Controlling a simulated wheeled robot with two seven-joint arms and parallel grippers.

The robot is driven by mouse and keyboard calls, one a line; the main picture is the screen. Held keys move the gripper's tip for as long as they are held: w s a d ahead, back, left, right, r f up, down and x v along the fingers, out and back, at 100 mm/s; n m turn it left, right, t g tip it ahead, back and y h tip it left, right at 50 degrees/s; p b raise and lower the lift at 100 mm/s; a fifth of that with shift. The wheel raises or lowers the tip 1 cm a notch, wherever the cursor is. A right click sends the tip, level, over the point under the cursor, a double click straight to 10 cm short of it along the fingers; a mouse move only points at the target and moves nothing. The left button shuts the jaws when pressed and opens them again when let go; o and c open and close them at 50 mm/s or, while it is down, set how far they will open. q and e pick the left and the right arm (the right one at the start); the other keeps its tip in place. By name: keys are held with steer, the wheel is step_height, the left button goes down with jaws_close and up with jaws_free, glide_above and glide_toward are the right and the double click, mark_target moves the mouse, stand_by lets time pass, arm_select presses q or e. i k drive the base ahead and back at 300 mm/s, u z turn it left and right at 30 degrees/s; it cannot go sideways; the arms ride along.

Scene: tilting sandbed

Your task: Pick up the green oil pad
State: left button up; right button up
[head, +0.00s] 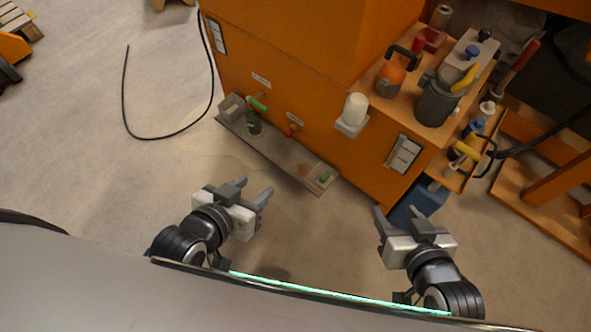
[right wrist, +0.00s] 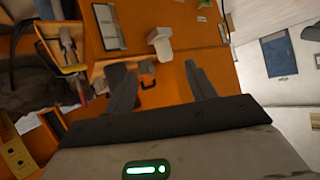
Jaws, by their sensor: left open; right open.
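A small green piece, which looks like the oil pad (head: 325,177), lies in a small holder at the right end of a narrow grey tray (head: 278,155) along the foot of the orange machine. It is too small to make out in detail. My left gripper (head: 254,187) is open and empty, left of the pad and apart from it. My right gripper (head: 396,209) is open and empty, to the right of the pad and nearer to me. Its spread fingers also show in the right wrist view (right wrist: 155,72), with nothing between them; I cannot make out the pad there.
The orange machine (head: 290,60) carries a green-handled tap (head: 257,104), a red tap (head: 290,131) and a white cup-like part (head: 355,109). A dark bottle (head: 254,124) stands on the tray. A cart with cans and tools (head: 437,100) is at right. Floor before the tray is clear.

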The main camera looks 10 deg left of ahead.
mark_target(325, 179)
steer(key=u, duration=0.25)
steer(key=k, duration=0.45)
steer(key=u, duration=1.25)
steer(key=i, duration=0.8)
steer(key=z, duration=1.95)
